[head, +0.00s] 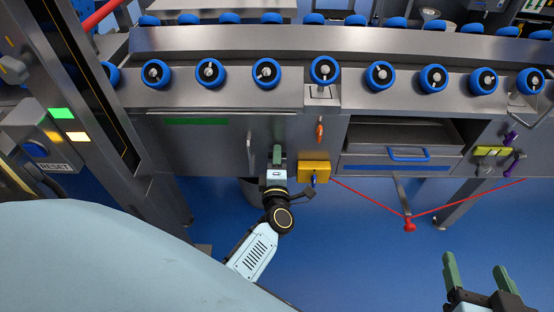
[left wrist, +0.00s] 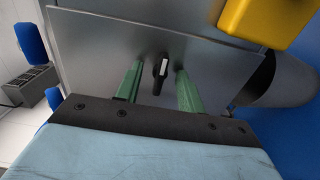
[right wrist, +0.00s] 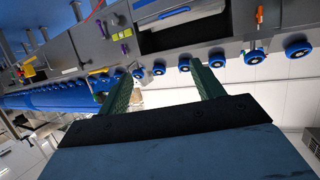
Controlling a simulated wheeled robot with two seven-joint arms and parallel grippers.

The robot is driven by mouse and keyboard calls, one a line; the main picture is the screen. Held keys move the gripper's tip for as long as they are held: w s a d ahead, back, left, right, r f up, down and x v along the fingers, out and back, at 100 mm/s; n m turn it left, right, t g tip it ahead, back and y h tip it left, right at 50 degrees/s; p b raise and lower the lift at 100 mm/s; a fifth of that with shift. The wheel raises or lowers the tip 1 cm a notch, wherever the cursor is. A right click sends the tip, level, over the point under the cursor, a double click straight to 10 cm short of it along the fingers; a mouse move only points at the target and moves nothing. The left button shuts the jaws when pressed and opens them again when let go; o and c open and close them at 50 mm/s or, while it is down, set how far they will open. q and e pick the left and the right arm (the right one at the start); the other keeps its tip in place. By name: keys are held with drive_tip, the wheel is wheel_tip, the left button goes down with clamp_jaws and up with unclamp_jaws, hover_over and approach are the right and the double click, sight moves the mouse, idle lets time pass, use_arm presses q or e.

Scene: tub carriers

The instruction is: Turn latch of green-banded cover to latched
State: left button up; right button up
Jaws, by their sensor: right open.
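The green-banded cover is a grey metal panel (head: 200,142) under the roller conveyor; its green band (head: 195,121) runs along the top in the head view. Its latch (left wrist: 161,70) is a small dark knob with a white mark, close to upright in the left wrist view. My left gripper (head: 278,154) is at the right part of the cover. In the left wrist view its green fingers (left wrist: 157,86) are apart, one on each side of the latch, with gaps visible. The gripper hides the latch in the head view. My right gripper (head: 477,270) is open and empty, low at the right.
A yellow box (head: 314,172) with a blue knob is just right of my left gripper, below an orange handle (head: 319,130). A blue-handled drawer (head: 408,155) and red cord (head: 409,224) are further right. A RESET panel (head: 45,155) stands left. Blue floor is free in front.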

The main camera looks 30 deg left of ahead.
use_arm(q)
drive_tip(key=p+v, duration=0.3)
drive_tip(key=v, duration=1)
drive_tip(key=shift+s, duration=0.2)
use_arm(e)
drive_tip(key=s+d+f+g+h, duration=0.2)
drive_tip(key=s+d+f+g, duration=0.2)
drive_tip(key=s+f+g, duration=0.4)
drive_tip(key=shift+s+d+f+h, duration=0.25)
drive_tip(key=shift+s+d+h, duration=0.15)
drive_tip(key=shift+s, duration=0.45)
use_arm(q)
drive_tip(key=shift+d, duration=0.1)
